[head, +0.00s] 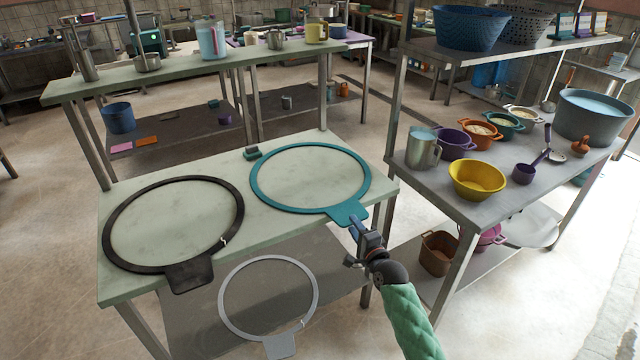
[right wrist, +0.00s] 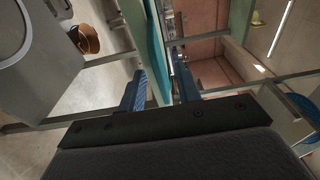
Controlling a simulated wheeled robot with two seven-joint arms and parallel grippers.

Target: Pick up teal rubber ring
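The teal rubber ring (head: 262,197) lies flat on the right part of the pale green table, its tab (head: 346,213) reaching past the front right edge. My right gripper (head: 358,226) is at the end of this tab. In the right wrist view a teal strip (right wrist: 156,50), seen nearly edge-on, runs between the two blue fingers of the right gripper (right wrist: 160,90). The fingers stand apart, one on each side of the strip. Firm contact is not visible. My left gripper is in neither view.
A black ring (head: 188,279) lies left on the same table (head: 240,230). A grey ring (head: 280,346) lies on the lower shelf.

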